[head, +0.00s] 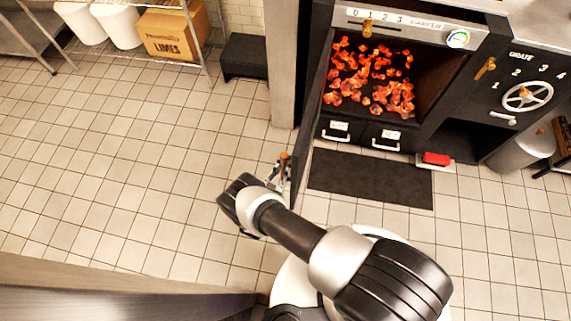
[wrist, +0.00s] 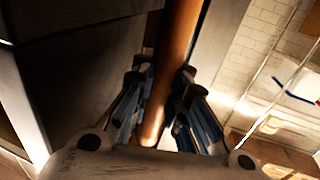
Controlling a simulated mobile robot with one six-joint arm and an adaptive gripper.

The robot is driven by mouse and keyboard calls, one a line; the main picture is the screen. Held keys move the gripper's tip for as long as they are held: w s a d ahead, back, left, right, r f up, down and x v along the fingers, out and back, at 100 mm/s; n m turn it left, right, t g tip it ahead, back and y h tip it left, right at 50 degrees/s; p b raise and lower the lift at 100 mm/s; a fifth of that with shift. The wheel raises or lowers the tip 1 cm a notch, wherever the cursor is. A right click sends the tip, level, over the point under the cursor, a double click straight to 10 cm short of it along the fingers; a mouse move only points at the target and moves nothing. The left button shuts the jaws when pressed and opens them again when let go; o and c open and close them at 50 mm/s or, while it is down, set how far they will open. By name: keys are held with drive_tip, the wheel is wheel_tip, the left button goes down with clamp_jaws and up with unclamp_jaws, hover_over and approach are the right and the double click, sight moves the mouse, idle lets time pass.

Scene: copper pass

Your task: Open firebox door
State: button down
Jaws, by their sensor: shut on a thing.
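The firebox (head: 438,75) is open at the front, and glowing orange coals (head: 370,75) show inside. Its dark door (head: 309,125) is swung out at the left of the opening and seen nearly edge-on. The door's copper-brown bar handle (head: 284,158) is on the door's left face. My gripper (head: 282,172) is at this handle, partly hidden by my wrist. In the wrist view, the handle (wrist: 178,55) runs between the two fingers of my gripper (wrist: 160,95), which are shut on it. A dark panel, apparently the door (wrist: 85,70), fills the left side there.
A dark mat (head: 370,178) lies before the firebox. A red brush-like item (head: 436,159) is right of it, near a metal bin (head: 525,150). A black step box (head: 244,57) and a shelf with a limes carton (head: 172,35) stand at the back left. The tiled floor at left is clear.

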drive_tip(key=shift+f, duration=0.15)
drive_tip(key=c, duration=1.6)
unclamp_jaws()
drive_tip(key=shift+w+a, duration=0.1)
drive_tip(key=shift+a, duration=0.05)
drive_tip(key=shift+o, duration=0.2)
drive_tip(key=v, duration=1.2)
drive_tip(key=shift+a, duration=0.1)
